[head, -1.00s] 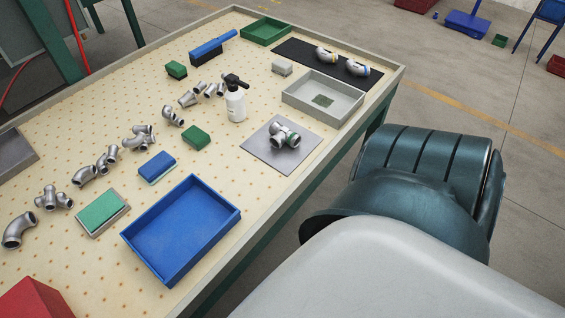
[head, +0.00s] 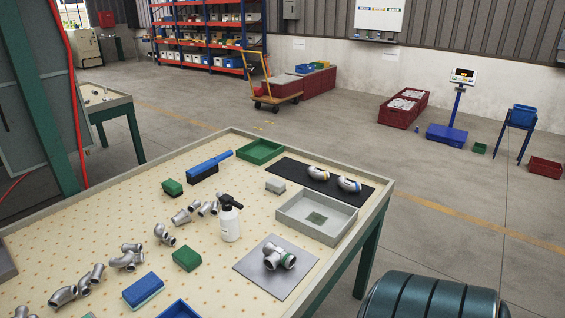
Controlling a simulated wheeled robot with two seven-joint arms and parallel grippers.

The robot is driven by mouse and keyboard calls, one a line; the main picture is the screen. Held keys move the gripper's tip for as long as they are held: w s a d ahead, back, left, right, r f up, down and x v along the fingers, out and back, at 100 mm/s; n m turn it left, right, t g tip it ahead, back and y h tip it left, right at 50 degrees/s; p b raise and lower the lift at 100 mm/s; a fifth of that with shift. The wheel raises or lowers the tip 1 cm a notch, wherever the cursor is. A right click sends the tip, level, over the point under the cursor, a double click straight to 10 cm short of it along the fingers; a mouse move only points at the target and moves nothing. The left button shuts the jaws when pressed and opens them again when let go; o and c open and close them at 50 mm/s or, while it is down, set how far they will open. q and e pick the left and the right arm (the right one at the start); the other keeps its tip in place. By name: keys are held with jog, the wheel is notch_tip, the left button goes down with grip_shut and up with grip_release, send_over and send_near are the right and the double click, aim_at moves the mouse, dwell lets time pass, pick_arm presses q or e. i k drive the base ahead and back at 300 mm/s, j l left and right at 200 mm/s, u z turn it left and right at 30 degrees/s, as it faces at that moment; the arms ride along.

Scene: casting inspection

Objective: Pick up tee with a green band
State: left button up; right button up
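The tee with a green band (head: 279,257) is a grey metal pipe fitting. It lies on a square grey metal plate (head: 251,268) near the right edge of the table, and its green band shows at the right end. Neither of my grippers shows in the head view, so I cannot see whether they are open or shut.
A white spray bottle (head: 229,222) stands behind the plate on the left. A grey tray (head: 330,231) is behind it, and a black mat (head: 351,193) holds two banded elbows (head: 349,184). Several fittings (head: 127,259), green blocks and a blue tray (head: 179,310) are on the left.

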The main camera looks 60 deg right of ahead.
aim_at(277, 255)
jog(key=z, duration=1.55)
jog(key=i+l, duration=0.25)
jog(key=i, duration=0.2)
jog(key=l+u, duration=0.2)
jog(key=l, duration=0.45)
jog(key=k+l+u, duration=0.15)
jog(key=l, duration=0.5)
jog(key=i, duration=0.05)
